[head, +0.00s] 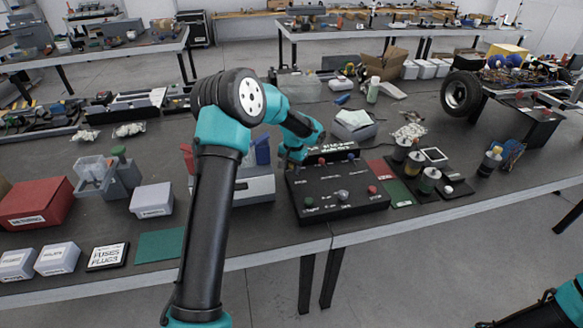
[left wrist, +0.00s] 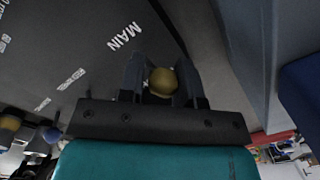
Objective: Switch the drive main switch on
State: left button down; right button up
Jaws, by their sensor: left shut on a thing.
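The black control panel (head: 340,205) stands at the front edge of the table. It carries a green knob (head: 309,203), a silver-grey control (head: 342,196) and a red one (head: 372,190). My left gripper (left wrist: 162,78) is shut on a yellowish round knob (left wrist: 163,83) next to the white MAIN lettering (left wrist: 124,37). The fingers lie on both sides of the knob. In the head view my left gripper (head: 291,163) is at the panel's back left corner, and its fingers and the knob are largely hidden. Which way the switch is set cannot be told. My right gripper is out of view.
A grey box with blue parts (head: 254,187) stands close left of the panel. Green and red mats (head: 398,192) and a tray with cylinders (head: 428,182) lie to its right. A white-lidded box (head: 152,199) and red box (head: 38,204) stand farther left.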

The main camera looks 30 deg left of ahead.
pick_arm(q)
jog(key=shift+w+d+r+g+y, duration=0.15)
jog(key=shift+w+d+g+y, duration=0.15)
jog(key=shift+g+y, duration=0.25)
jog(key=shift+w+d+r+g+y, duration=0.15)
jog(key=shift+w+g+y, duration=0.2)
jog(key=shift+g+y, duration=0.2)
jog(key=shift+w+d+r+g+y, duration=0.1)
jog(key=shift+w+d+g+y, duration=0.25)
jog(key=shift+g+y, duration=0.25)
jog(key=shift+w+d+g+y, duration=0.2)
jog(key=shift+w+g+y, duration=0.1)
jog(key=shift+g+y, duration=0.3)
jog(key=c, duration=1.1)
grip_release()
jog(key=shift+o, duration=1.3)
jog(key=shift+d, duration=0.1)
jog(key=v, duration=1.7)
